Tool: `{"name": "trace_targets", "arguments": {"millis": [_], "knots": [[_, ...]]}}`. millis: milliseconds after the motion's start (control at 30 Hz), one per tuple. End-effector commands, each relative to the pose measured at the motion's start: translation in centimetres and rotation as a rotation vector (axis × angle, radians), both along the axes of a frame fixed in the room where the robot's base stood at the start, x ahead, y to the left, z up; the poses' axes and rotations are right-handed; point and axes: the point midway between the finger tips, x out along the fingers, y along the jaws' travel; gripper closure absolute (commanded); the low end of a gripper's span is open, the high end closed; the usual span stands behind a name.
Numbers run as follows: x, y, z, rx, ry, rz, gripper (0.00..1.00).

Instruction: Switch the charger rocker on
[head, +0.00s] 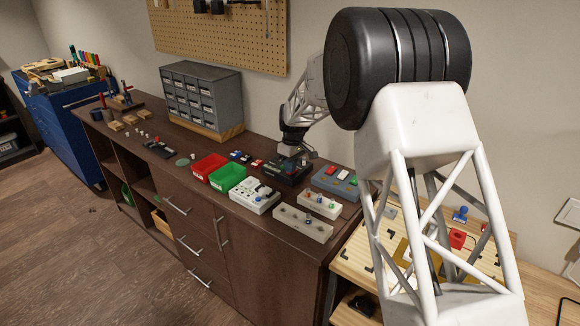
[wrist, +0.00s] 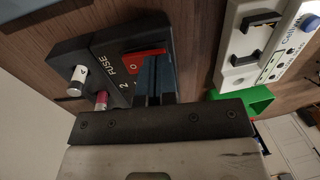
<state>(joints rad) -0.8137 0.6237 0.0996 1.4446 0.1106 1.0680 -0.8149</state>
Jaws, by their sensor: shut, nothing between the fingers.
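The charger looks to be the black box (head: 281,174) on the dark wooden counter, under my gripper in the head view. In the wrist view the black box (wrist: 102,52) carries white lettering and a red rocker (wrist: 146,60) marked with a white "O". My gripper (wrist: 156,72) is shut and empty, its dark fingertips right at the rocker and covering part of it. I cannot tell whether they touch it or which way it is tilted. In the head view my gripper (head: 294,158) hides part of the box.
A white cell tester (head: 254,195) stands near the box; it also shows in the wrist view (wrist: 258,45). Red (head: 209,168) and green (head: 228,178) bins sit to the left. A grey box with coloured buttons (head: 336,181) is on the right. A drawer cabinet (head: 202,95) stands behind.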

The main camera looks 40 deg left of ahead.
Motion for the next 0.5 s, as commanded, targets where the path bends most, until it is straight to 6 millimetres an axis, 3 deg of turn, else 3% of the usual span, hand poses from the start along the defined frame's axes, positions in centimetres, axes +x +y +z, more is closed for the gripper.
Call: {"name": "trace_targets", "arguments": {"millis": [500], "knots": [[-0.7, -0.1, -1.4, -0.003, -0.198, 0.001, 1.0]]}}
